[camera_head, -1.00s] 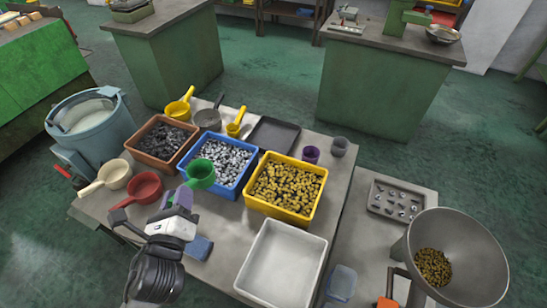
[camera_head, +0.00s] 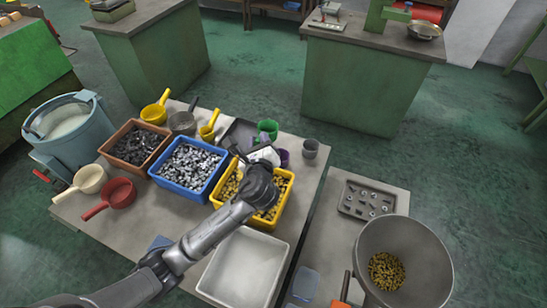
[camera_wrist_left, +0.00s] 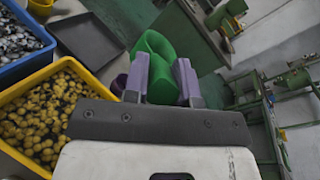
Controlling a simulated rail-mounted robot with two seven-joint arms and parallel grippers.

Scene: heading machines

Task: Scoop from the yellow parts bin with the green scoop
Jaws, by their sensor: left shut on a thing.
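The yellow parts bin (camera_head: 287,203) stands on the table at the right of the blue bin and holds brass-coloured parts. It also shows at the left of the left wrist view (camera_wrist_left: 88,78). My left gripper (camera_head: 262,148) is above the far side of the yellow bin, and my forearm hides part of the bin. In the wrist view its purple-grey fingers (camera_wrist_left: 162,80) are shut on the green scoop (camera_wrist_left: 158,48). The scoop also shows in the head view (camera_head: 268,128), beyond the bin. I cannot see whether it holds parts. My right gripper is not in view.
An orange-brown bin (camera_head: 112,162) of dark parts and a blue bin (camera_head: 158,178) of silver parts stand left. A dark tray (camera_head: 234,133), purple cup (camera_head: 284,158) and grey cup (camera_head: 310,149) are near. A white tray (camera_head: 245,270) is in front; a large funnel (camera_head: 428,245) stands right.

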